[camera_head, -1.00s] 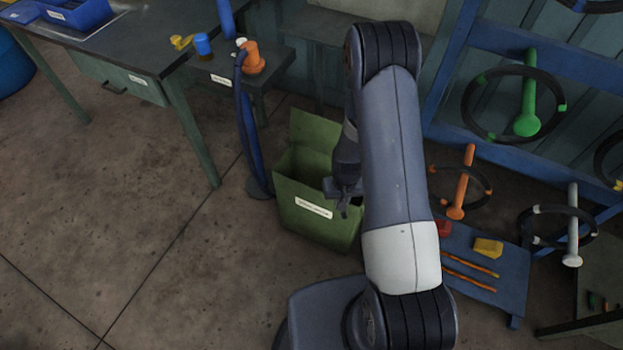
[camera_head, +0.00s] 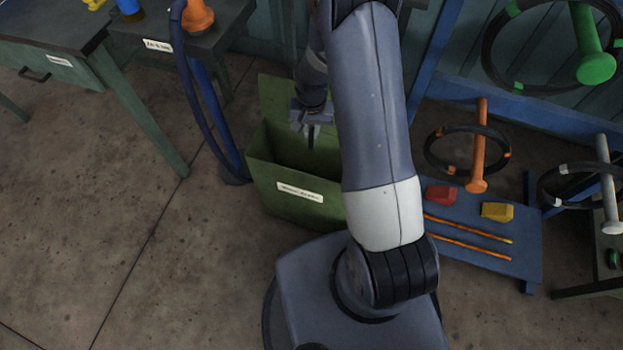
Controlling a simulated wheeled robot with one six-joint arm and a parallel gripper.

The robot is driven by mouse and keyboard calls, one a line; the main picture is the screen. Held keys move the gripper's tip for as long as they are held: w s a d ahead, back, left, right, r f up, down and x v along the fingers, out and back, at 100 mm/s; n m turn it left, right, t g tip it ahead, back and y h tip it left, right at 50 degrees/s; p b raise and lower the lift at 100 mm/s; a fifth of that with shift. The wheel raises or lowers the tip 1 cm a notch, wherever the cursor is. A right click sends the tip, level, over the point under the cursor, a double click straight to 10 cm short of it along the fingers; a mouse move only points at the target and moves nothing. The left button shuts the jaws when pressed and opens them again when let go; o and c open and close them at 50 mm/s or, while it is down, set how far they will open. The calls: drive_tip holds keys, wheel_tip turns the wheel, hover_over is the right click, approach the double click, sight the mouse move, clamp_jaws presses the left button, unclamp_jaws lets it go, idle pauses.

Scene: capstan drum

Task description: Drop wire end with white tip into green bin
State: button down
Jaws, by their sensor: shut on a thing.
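The green bin (camera_head: 270,183) stands on the floor left of my arm. It has a white label on its front, and its raised back panel shows behind the opening. My gripper (camera_head: 311,135) points down over the bin's opening. It is shut on a short, dark, thin piece, perhaps the wire end. I cannot make out a white tip on it. My arm hides the right side of the bin.
A table (camera_head: 100,68) and a small stand with an orange spool (camera_head: 197,16) are at the upper left. A blue hose (camera_head: 196,88) hangs left of the bin. A blue low bench (camera_head: 485,225) and ring racks are on the right.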

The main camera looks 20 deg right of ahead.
drive_tip(key=shift+f, duration=0.2)
drive_tip(key=shift+f+b, duration=1.8)
drive_tip(key=shift+f, duration=1)
drive_tip(key=c, duration=1.3)
unclamp_jaws()
wheel_tip(320, 180, up, 11)
drive_tip(key=shift+f+p, duration=0.1)
drive_tip(key=shift+p, duration=0.9)
drive_tip(key=shift+f, duration=0.1)
